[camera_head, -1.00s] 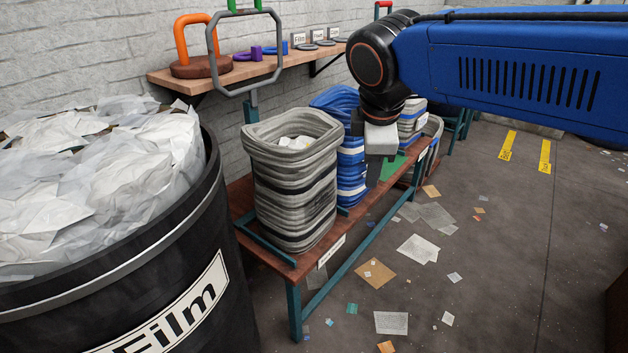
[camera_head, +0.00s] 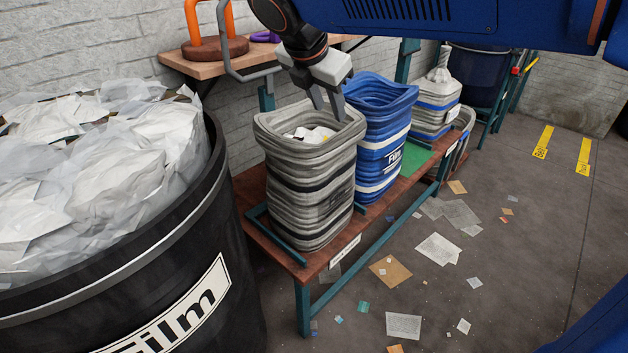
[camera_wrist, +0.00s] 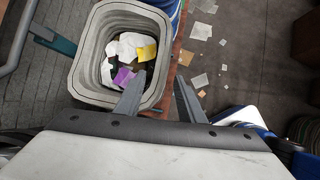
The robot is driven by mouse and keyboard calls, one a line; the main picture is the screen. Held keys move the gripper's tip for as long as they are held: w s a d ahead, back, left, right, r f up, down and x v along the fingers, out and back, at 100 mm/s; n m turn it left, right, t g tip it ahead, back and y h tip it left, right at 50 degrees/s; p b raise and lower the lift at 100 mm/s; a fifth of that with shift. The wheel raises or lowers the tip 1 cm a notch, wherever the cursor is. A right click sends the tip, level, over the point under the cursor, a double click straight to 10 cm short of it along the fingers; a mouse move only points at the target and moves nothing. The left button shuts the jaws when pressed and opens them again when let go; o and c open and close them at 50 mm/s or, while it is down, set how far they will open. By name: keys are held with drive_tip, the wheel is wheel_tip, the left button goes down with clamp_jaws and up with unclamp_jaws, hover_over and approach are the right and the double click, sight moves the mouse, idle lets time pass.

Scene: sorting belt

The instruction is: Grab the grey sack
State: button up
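The grey sack (camera_head: 308,190) stands upright on the low red-brown bench, its open mouth up, with white scraps inside. In the wrist view the sack (camera_wrist: 84,62) shows from above, with white, yellow and purple pieces in it. My gripper (camera_head: 328,110) is above the far right part of the sack's rim, pointing down. In the wrist view my gripper (camera_wrist: 160,98) is open, one finger over the sack's mouth and the other outside its rim, with the rim between them in the picture. I cannot tell whether the fingers touch the sack.
A blue sack (camera_head: 382,135) stands right behind the grey one, and another blue-and-grey sack (camera_head: 436,105) farther back. A black Film bin (camera_head: 225,250) is at the left. A wall shelf (camera_head: 175,62) is above the bench (camera_head: 262,225). The floor at right has flat litter.

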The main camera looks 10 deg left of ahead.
sight(339, 133)
drive_tip(key=x, duration=0.9)
drive_tip(key=shift+w+d+f, duration=0.1)
drive_tip(key=shift+f, duration=0.05)
drive_tip(key=shift+w+r+x, duration=0.1)
drive_tip(key=shift+w+x, duration=0.05)
drive_tip(key=shift+x, duration=1.15)
drive_tip(key=shift+w+r+x, duration=0.1)
drive_tip(key=shift+w+x, duration=0.05)
drive_tip(key=shift+x, duration=1.2)
drive_tip(key=shift+d, duration=0.1)
clamp_jaws()
drive_tip(key=shift+r, duration=0.1)
